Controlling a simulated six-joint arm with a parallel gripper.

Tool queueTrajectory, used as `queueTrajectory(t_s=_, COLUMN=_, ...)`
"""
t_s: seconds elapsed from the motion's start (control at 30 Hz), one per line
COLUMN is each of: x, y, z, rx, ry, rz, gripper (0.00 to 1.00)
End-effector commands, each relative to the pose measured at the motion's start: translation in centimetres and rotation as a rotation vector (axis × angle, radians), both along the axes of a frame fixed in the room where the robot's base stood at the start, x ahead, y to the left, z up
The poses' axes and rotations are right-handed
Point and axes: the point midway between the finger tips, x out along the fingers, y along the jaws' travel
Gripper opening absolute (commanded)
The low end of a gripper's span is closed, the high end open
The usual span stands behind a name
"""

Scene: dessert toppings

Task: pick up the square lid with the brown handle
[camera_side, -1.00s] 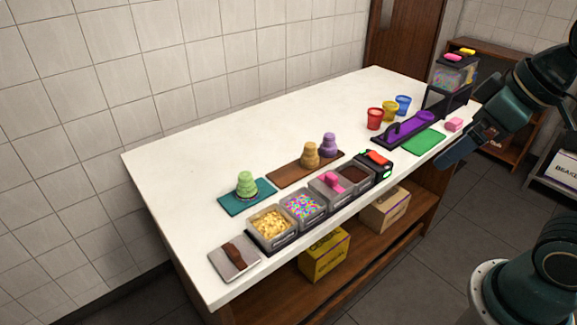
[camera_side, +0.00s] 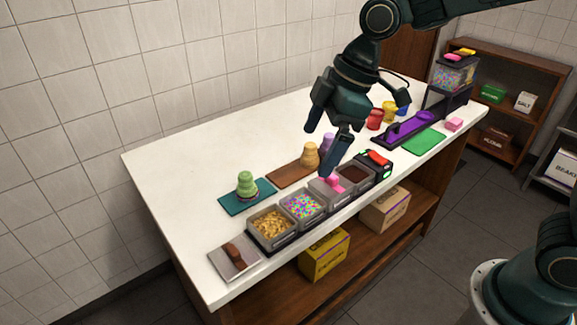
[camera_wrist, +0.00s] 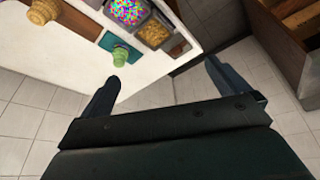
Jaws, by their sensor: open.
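The square grey lid (camera_side: 228,267) with a brown handle (camera_side: 233,252) lies flat on the white counter, at its near left corner in the side view. In the wrist view, the lid (camera_wrist: 179,46) shows small near the counter edge, beyond the fingertips. My gripper (camera_side: 317,153) is open and empty. In the side view it is above the counter, to the right of the lid and well apart from it, over the row of topping bins. In the wrist view, the two fingers (camera_wrist: 163,70) are spread with nothing between them.
Bins with yellow pieces (camera_side: 271,224), sprinkles (camera_side: 303,206) and dark topping (camera_side: 354,174) stand right of the lid. A pink handle (camera_side: 336,184) rises among them. A green stack (camera_side: 246,184) stands on a teal mat (camera_side: 232,206). Counter left of the mat is clear.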

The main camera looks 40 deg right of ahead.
Motion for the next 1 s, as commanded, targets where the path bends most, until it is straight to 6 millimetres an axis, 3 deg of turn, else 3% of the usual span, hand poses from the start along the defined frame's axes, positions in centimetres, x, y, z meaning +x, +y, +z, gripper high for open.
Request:
queueTrajectory(t_s=0.2, x=3.0, y=4.0, z=-3.4, rx=0.008, ry=0.019, rz=0.204, gripper=1.00)
queueTrajectory(t_s=0.5, x=5.5, y=9.0, z=-8.3, rx=0.035, ry=0.031, rz=0.453, gripper=1.00)
queueTrajectory(t_s=0.7, x=6.1, y=10.7, z=-10.2, rx=0.049, ry=0.032, rz=0.536, gripper=1.00)
queueTrajectory(t_s=1.0, x=6.1, y=11.0, z=-10.6, rx=0.051, ry=0.032, rz=0.550, gripper=1.00)
